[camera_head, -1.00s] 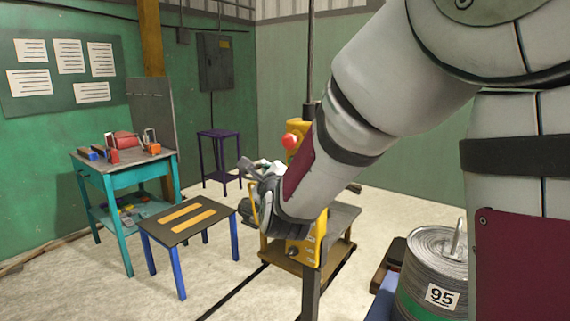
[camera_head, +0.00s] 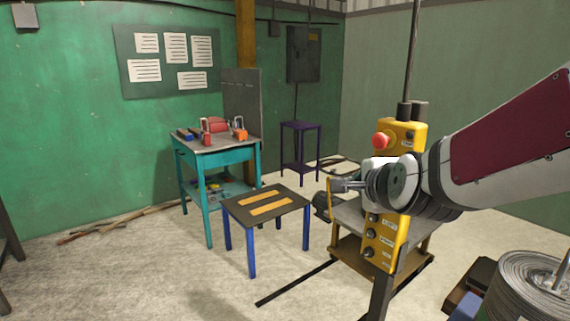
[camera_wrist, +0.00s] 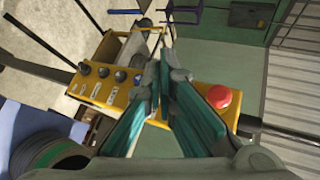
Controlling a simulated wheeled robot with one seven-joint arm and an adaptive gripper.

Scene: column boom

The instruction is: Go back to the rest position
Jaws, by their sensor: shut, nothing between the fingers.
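My gripper (camera_head: 341,186) is at the end of my arm, right of centre in the head view, with its fingers pointing left. In the wrist view my gripper (camera_wrist: 160,82) has its fingers together, with nothing between them. My arm reaches in from the right edge of the head view. It crosses in front of the yellow control box (camera_head: 384,243) and hides its middle part. The box also shows in the wrist view (camera_wrist: 100,98), beyond the fingers. Its red button (camera_head: 381,140) stands up near the top and appears right of the fingers in the wrist view (camera_wrist: 219,97).
A low blue-legged table (camera_head: 238,206) stands left of my gripper. Behind it are a teal workbench (camera_head: 217,158) and a purple stool (camera_head: 301,127). A wound reel (camera_head: 530,292) is at the lower right. The floor at front left is open.

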